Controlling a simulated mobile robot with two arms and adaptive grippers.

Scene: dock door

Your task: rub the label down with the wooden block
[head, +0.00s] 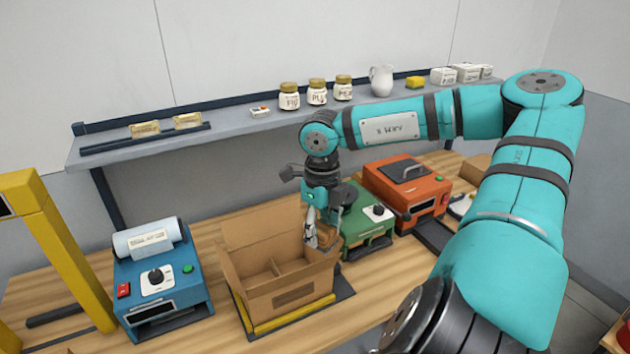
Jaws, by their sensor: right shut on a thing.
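My right gripper (311,238) points down at the right rear of the open cardboard box (252,299). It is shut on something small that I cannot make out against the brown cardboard. I cannot tell whether its fingers touch the box. A dark rectangular patch, perhaps the label (293,295), is on the box's front wall. I cannot pick out the wooden block for certain. My left gripper is out of view.
The box stands on a dark plate with a yellow front bar (293,316). A blue label machine (165,285) is left, green (368,238) and orange (408,192) machines right. A yellow post (62,250) rises far left. Jars (317,93) and a jug (381,81) line the shelf.

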